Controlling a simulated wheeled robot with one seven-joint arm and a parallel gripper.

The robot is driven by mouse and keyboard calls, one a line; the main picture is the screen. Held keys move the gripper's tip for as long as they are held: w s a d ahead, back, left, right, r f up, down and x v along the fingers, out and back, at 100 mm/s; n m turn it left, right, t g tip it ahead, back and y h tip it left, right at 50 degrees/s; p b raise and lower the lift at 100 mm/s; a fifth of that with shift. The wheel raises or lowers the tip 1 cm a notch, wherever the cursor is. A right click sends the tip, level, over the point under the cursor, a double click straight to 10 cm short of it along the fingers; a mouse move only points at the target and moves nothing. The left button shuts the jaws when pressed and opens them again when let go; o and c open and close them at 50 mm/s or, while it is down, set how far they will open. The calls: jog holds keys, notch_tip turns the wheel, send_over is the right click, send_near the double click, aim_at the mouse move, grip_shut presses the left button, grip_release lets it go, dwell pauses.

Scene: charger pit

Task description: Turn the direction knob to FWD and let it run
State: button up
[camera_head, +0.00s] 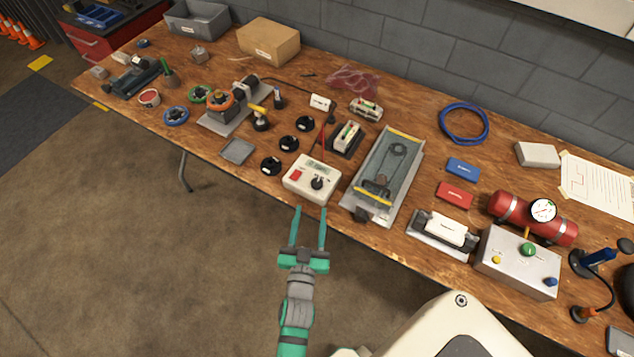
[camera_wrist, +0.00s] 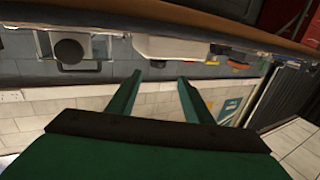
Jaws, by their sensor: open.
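A cream control box (camera_head: 310,181) sits near the front edge of the table in the head view. On its top are a red switch (camera_head: 296,175), a small display (camera_head: 319,167) and a black round knob (camera_head: 317,184), which I take for the direction knob. The knob's markings are too small to read, so I cannot tell its setting. My gripper (camera_head: 309,210) is green and open, with two thin fingers pointing toward the box from the front. It looks empty and apart from the knob. In the wrist view my open fingers (camera_wrist: 157,88) show, with no knob visible between them.
A grey belt unit (camera_head: 391,178) with yellow bars stands right of the box. Several black round pieces (camera_head: 289,144) and a grey tray (camera_head: 237,151) lie to its left. A metal box with coloured knobs (camera_head: 517,263) stands at right. Open floor (camera_head: 210,270) lies in front.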

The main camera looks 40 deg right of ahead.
aim_at(316, 188)
jog(key=x, duration=1.1)
jog(key=shift+d, duration=0.4)
jog(key=c, duration=1)
